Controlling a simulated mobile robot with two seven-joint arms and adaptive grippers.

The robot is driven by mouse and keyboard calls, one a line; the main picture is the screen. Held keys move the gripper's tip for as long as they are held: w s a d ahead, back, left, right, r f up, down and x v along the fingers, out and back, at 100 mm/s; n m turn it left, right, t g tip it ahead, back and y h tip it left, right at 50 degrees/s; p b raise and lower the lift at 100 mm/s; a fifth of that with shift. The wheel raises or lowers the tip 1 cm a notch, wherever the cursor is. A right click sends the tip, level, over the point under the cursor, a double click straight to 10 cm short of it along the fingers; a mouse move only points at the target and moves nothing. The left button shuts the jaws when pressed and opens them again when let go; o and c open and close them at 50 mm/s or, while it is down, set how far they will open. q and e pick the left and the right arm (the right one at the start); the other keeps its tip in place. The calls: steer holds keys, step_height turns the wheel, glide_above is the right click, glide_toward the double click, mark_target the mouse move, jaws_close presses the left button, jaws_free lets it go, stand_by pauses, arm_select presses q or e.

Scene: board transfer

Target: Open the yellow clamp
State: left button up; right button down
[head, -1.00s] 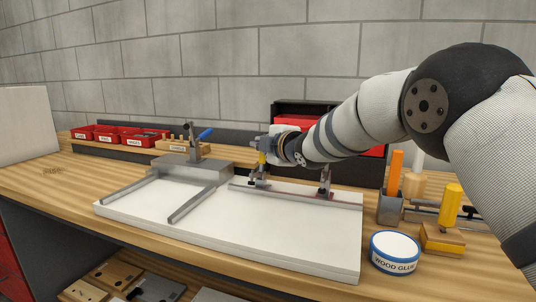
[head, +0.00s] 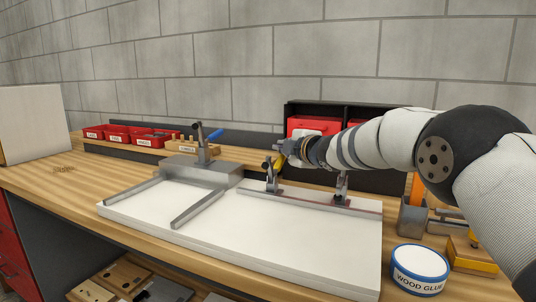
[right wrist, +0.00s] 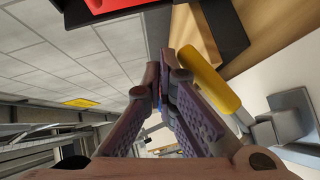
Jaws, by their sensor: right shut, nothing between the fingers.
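The yellow clamp's handle (head: 279,162) shows as a small slanted yellow piece in the head view, above its metal base (head: 272,186) on the fence of the white board (head: 240,238). In the right wrist view the yellow handle (right wrist: 208,78) is large and lies just right of my fingers, with its grey metal body (right wrist: 285,115) beyond. My right gripper (head: 282,148) is at the handle, and its fingers (right wrist: 164,60) are shut with nothing between them. I cannot tell whether they touch the handle. My left gripper is out of view.
A second clamp (head: 341,188) stands right on the fence, partly behind my arm. A blue-handled clamp (head: 203,150) stands on a steel block at left. Red bins (head: 118,133) line the back. A glue tub (head: 419,268) sits right of the board. The board's middle is clear.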

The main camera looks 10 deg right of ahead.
steer(key=shift+w+d+f, duration=0.2)
steer(key=shift+w+f, duration=0.15)
steer(key=shift+f, duration=0.15)
steer(key=shift+r, duration=0.1)
stand_by(0.4)
